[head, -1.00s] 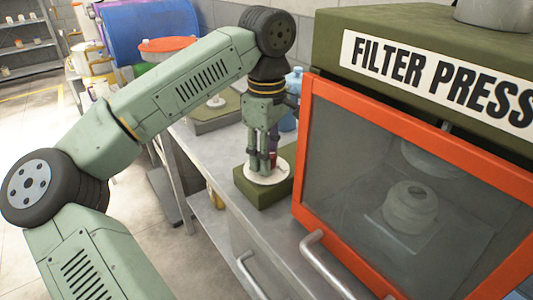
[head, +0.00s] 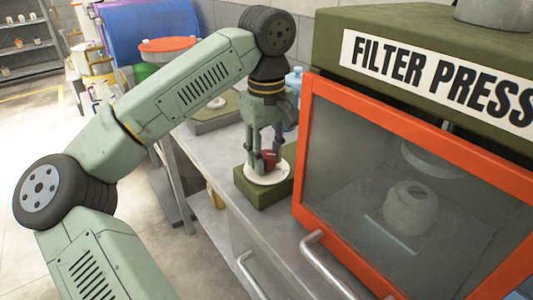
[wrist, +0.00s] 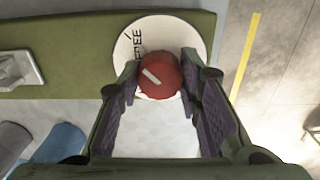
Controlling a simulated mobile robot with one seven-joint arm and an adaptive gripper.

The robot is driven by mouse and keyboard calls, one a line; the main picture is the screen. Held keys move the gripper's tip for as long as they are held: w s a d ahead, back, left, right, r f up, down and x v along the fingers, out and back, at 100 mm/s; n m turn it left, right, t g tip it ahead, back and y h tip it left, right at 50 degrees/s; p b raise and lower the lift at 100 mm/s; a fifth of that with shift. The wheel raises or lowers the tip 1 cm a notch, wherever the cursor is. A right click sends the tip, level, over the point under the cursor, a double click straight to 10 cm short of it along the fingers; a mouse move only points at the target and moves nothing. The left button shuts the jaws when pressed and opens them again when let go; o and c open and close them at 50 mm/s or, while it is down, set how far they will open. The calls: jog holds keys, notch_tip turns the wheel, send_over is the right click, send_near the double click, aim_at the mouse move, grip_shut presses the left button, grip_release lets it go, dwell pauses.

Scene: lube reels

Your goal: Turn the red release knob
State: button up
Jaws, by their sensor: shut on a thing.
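The red release knob (wrist: 160,74) stands on a round white dial plate with dark lettering (wrist: 135,42). A pale line on its top slants in the wrist view. My gripper (wrist: 158,88) points down over it and is shut on the knob, with a finger pad on either side. In the head view the knob (head: 269,159) shows between the fingers of my gripper (head: 265,160). The white dial plate (head: 266,176) lies on an olive green base block (head: 262,194). The lettering is only partly legible.
The filter press (head: 320,110), with an orange-framed glass door, stands close on the right of the knob. A grey bench (head: 225,190) runs below, with bar handles in front. A blue bottle (head: 293,85) stands behind my gripper.

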aim_at(266, 154)
jog(key=o, duration=1.1)
jog(key=shift+o, duration=0.2)
notch_tip(266, 154, up, 12)
